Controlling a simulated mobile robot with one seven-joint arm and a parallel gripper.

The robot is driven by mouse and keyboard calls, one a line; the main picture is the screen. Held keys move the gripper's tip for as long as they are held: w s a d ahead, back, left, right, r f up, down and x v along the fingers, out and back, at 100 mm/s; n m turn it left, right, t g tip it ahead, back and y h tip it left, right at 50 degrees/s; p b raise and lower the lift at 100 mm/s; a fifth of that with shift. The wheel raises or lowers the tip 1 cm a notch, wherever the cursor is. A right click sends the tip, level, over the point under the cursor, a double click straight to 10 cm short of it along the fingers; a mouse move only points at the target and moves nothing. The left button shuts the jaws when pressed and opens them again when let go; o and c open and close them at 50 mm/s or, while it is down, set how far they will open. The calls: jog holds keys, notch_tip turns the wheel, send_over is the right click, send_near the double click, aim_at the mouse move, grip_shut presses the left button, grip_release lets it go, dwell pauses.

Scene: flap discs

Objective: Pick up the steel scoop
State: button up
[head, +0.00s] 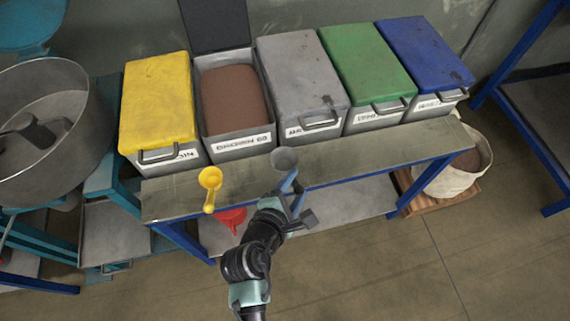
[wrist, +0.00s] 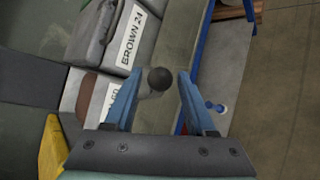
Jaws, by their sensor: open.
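The steel scoop (head: 284,158) is on the bench in front of the bins, its grey bowl showing just beyond my gripper (head: 293,184) in the head view. In the wrist view, a dark round knob (wrist: 160,78), seemingly the end of the scoop's handle, shows between the two blue fingertips. Part of the grey scoop (wrist: 147,92) shows behind it. My gripper (wrist: 161,74) is open, with a finger on each side of the knob. I cannot tell whether either finger touches it. The handle is mostly hidden in the head view.
A yellow scoop (head: 209,178) lies on the bench (head: 380,170) to the left. A red object (head: 231,217) is on the lower shelf. Yellow (head: 158,100), grey (head: 300,75), green (head: 366,63) and blue (head: 425,53) lidded bins line the back; an open bin (head: 228,62) holds brown powder.

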jog(key=shift+x, duration=2)
jog(key=shift+a, duration=0.15)
grip_shut()
